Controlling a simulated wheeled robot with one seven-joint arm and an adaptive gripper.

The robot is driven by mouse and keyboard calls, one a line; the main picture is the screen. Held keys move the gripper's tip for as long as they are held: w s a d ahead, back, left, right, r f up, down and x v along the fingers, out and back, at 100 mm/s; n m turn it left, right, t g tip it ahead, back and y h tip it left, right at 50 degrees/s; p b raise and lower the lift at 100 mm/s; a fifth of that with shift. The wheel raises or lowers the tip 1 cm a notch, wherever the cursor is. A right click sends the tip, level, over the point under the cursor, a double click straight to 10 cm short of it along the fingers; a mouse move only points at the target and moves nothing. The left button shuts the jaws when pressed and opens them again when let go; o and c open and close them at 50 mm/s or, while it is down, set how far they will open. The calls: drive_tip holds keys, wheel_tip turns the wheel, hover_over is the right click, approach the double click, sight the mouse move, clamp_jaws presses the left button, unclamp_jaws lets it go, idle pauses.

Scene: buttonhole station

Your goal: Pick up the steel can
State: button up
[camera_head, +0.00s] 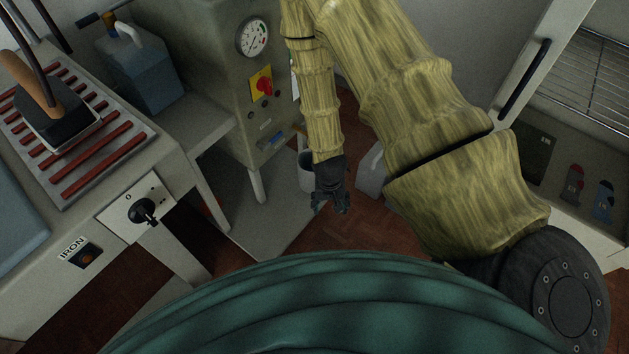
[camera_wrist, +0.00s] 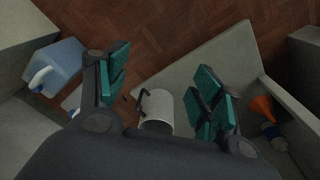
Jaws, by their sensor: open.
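The steel can (camera_head: 304,172) is a pale grey cylinder low beside the boiler unit, partly hidden behind my gripper in the head view. In the wrist view the can (camera_wrist: 158,107) lies between my finger pads in the picture, with a dark handle on its left side. My gripper (camera_head: 331,204) points down in front of the can in the head view. In the wrist view my gripper (camera_wrist: 163,92) is open, its teal pads wide apart and empty. I cannot tell the exact height gap to the can.
A grey boiler unit (camera_head: 226,75) with a gauge stands behind left. A low grey platform (camera_wrist: 207,70) lies under the can. A blue jug (camera_wrist: 58,62) is left and an orange funnel (camera_wrist: 262,106) right. An ironing table (camera_head: 60,215) is left; a cabinet (camera_head: 570,145) is right.

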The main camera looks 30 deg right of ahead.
drive_tip(key=w+d+f+m+b, duration=0.35)
drive_tip(key=w+d+b, duration=0.25)
drive_tip(key=w+b, duration=0.35)
drive_tip(key=w+d+f+m+b, duration=0.2)
drive_tip(key=w+d+m+b, duration=0.25)
drive_tip(key=w+b, duration=0.5)
drive_tip(key=shift+n, duration=0.3)
drive_tip(key=shift+w+d+f+b, duration=0.15)
drive_tip(key=shift+w+d+f, duration=0.1)
drive_tip(key=shift+f, duration=0.7)
drive_tip(key=shift+w+d+f+b, duration=0.2)
drive_tip(key=shift+w+f, duration=0.1)
drive_tip(key=shift+f, duration=0.65)
drive_tip(key=shift+w+d+f+b, duration=0.15)
drive_tip(key=shift+w+d+f, duration=0.1)
drive_tip(key=shift+f, duration=0.7)
drive_tip(key=shift+w+d+f+b, duration=0.1)
drive_tip(key=shift+f+b, duration=0.75)
drive_tip(key=shift+f, duration=0.45)
drive_tip(key=shift+d+f+b, duration=0.1)
drive_tip(key=shift+f+b, duration=0.7)
drive_tip(key=shift+f, duration=0.45)
drive_tip(key=shift+r, duration=0.1)
clamp_jaws()
